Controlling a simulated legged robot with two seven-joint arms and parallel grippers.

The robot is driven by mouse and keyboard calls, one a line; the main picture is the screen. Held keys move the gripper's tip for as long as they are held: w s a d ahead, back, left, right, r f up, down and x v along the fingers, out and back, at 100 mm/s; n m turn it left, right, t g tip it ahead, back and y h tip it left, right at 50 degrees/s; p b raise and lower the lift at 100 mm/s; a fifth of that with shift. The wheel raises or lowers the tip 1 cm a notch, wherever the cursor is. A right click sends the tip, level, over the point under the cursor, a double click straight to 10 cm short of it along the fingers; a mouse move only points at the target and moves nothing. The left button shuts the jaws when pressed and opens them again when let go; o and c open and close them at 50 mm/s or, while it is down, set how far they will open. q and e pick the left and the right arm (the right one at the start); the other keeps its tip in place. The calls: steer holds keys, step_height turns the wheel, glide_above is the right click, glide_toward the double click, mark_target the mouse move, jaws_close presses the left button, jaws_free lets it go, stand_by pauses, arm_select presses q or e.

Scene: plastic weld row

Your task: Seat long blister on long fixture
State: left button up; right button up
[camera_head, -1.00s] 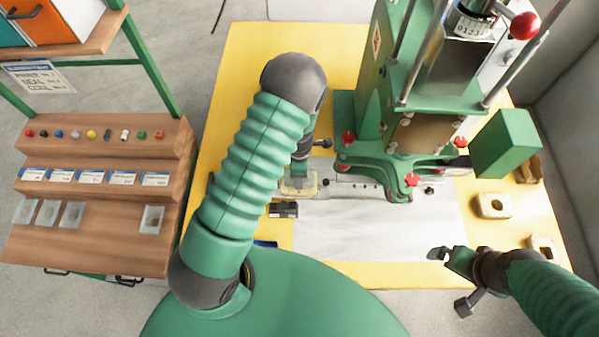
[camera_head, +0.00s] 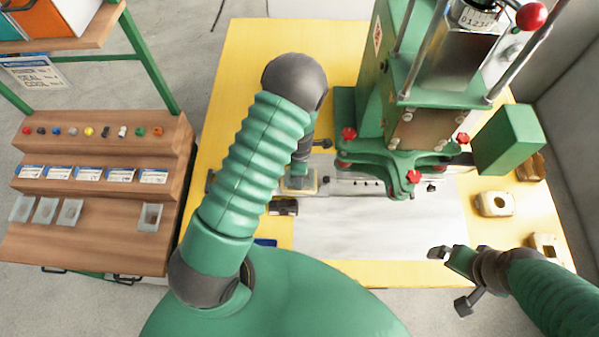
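My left gripper (camera_head: 301,170) hangs over a small pale yellow fixture (camera_head: 314,187) at the left end of the metal plate in front of the press. It covers most of that fixture. Its fingertips, and whether a clear blister is between them, cannot be made out. Several clear blisters (camera_head: 45,210) lie on the wooden rack's lower board, with one apart (camera_head: 151,217). Which is the long one cannot be told. My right gripper (camera_head: 447,254) is above the table's front right edge, away from the fixtures. Its finger opening is not clear.
The green press (camera_head: 415,130) with red knobs stands behind the plate (camera_head: 375,230). Cream fixtures (camera_head: 494,205) (camera_head: 543,244) sit at the right of the yellow table (camera_head: 240,70). A small dark block (camera_head: 284,208) lies near my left gripper. The plate's front is clear.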

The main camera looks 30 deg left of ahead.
arm_select(q)
steer(key=o, duration=1.2)
steer(key=c, duration=0.4)
step_height(320, 180, up, 7)
steer(key=p, duration=0.6)
